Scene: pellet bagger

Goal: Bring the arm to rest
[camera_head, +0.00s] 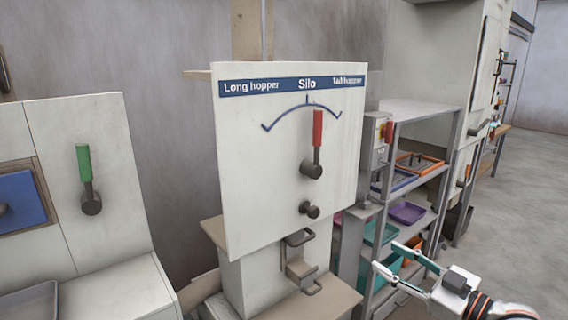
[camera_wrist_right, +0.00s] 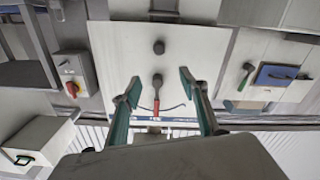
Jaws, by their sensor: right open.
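My right gripper (camera_head: 386,256) is open and empty at the lower right of the head view, in front of the shelves and right of the silo panel. In the right wrist view its two fingers (camera_wrist_right: 159,80) stand wide apart with nothing between them touching. The white silo panel (camera_head: 260,165) carries a red-handled lever (camera_head: 317,130) pointing up, near the middle mark of the arc. The same lever (camera_wrist_right: 157,88) shows upside down in the right wrist view, beyond the fingers. My left gripper is not in view.
A dark knob (camera_head: 309,210) and a metal bracket (camera_head: 300,265) sit below the lever. A green lever (camera_head: 85,170) points up on the left cabinet. A grey shelf unit (camera_head: 420,108) with coloured trays stands close behind my right gripper. Open floor (camera_head: 525,190) lies at the right.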

